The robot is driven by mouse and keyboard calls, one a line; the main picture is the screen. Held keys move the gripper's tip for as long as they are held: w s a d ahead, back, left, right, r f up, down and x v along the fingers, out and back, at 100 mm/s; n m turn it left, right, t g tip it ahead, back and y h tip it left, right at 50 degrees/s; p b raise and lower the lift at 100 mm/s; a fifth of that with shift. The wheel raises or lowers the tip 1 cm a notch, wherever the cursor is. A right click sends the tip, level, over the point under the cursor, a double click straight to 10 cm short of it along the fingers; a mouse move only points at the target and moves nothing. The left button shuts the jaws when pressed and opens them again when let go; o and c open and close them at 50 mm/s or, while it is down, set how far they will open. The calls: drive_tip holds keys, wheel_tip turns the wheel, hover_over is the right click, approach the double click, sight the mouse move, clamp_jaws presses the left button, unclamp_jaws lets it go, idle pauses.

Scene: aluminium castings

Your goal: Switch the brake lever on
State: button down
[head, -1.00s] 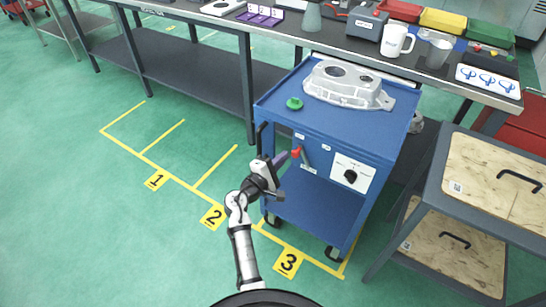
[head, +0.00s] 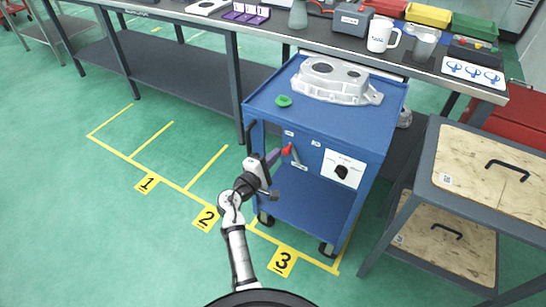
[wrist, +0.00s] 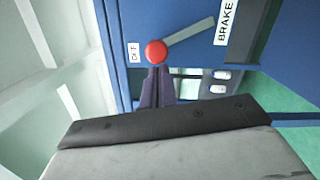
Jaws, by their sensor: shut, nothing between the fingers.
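The brake lever has a red ball knob (head: 287,149) and a grey shaft, on the front panel of the blue cart (head: 320,115). In the head view the shaft slants from the knob down to the right. In the wrist view the knob (wrist: 156,52) is beside the OFF label (wrist: 134,50), and the shaft (wrist: 190,32) runs toward the BRAKE label (wrist: 226,22). My gripper (head: 276,156) is shut and empty, at the left of the knob. Its purple fingertips (wrist: 157,74) are right at the knob in the wrist view; I cannot tell whether they touch it.
A panel with a black rotary knob (head: 341,171) is right of the lever. A metal casting (head: 335,82) and a green item (head: 283,101) lie on the cart top. A wooden-shelved rack (head: 480,185) stands at right. The floor at left is open, with yellow markings.

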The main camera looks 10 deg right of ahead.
drive_tip(key=shift+s+d, duration=0.1)
drive_tip(key=m+b, duration=0.1)
drive_tip(key=d+r+m, duration=0.1)
drive_tip(key=shift+s+d+m+b, duration=0.1)
drive_tip(key=shift+s+m+b, duration=0.2)
drive_tip(key=shift+s+b, duration=0.1)
drive_tip(key=shift+s+d+r+m+g+y+b, duration=0.1)
drive_tip(key=shift+s+d+r+m+y+b, duration=0.1)
drive_tip(key=shift+s+d+m+b, duration=0.8)
drive_tip(key=shift+s+d+r+m+g+y+b, duration=0.15)
drive_tip(key=shift+d+m+b, duration=0.4)
drive_tip(key=shift+m, duration=1)
drive_tip(key=shift+s+d+r+m+g+y+b, duration=0.1)
drive_tip(key=shift+s+d+r+m+y+b, duration=0.1)
drive_tip(key=shift+s+d+m+b, duration=0.75)
drive_tip(key=shift+w+a+m, duration=0.2)
drive_tip(key=shift+w+m, duration=0.1)
drive_tip(key=shift+w, duration=0.1)
